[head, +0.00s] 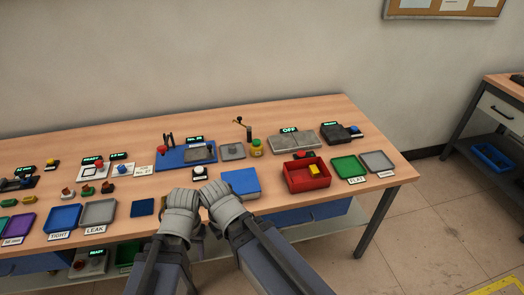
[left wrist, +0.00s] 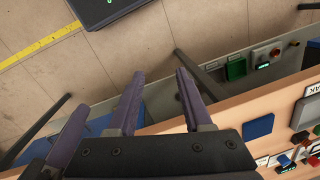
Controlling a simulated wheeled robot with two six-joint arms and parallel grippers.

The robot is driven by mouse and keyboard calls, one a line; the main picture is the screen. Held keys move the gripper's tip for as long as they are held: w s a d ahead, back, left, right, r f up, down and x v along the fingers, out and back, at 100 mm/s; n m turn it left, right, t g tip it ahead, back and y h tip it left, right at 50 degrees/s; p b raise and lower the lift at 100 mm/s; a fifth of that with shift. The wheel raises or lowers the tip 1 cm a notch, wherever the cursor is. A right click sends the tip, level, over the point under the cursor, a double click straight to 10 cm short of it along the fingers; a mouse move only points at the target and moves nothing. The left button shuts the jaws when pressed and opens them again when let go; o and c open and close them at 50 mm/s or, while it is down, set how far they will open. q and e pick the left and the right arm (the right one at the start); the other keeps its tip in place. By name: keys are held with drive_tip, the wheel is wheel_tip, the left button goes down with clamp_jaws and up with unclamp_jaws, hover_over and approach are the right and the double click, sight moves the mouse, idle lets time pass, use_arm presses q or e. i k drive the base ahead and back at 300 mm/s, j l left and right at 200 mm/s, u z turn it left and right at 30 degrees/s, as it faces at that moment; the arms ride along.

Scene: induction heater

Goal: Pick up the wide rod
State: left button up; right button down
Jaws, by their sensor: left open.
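I cannot make out a wide rod in either view. My left gripper (left wrist: 158,80) is open in the left wrist view, with its dark purple fingers apart and nothing seen between them. It hangs near the table's front edge, with floor behind the fingertips. In the head view both my arms reach in from the bottom, and their grey joints cover part of the table front. I cannot see my right gripper's fingers.
The wooden table (head: 300,108) carries a grey unit marked OFF (head: 290,140), a red bin (head: 295,182) with a yellow block, a green tray (head: 349,168), a grey tray (head: 376,162) and a blue block (head: 240,181). Bare wood shows along the back.

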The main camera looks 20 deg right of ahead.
sight(231, 150)
drive_tip(key=k+z, duration=0.15)
drive_tip(key=z, duration=1.05)
drive_tip(key=i, duration=0.5)
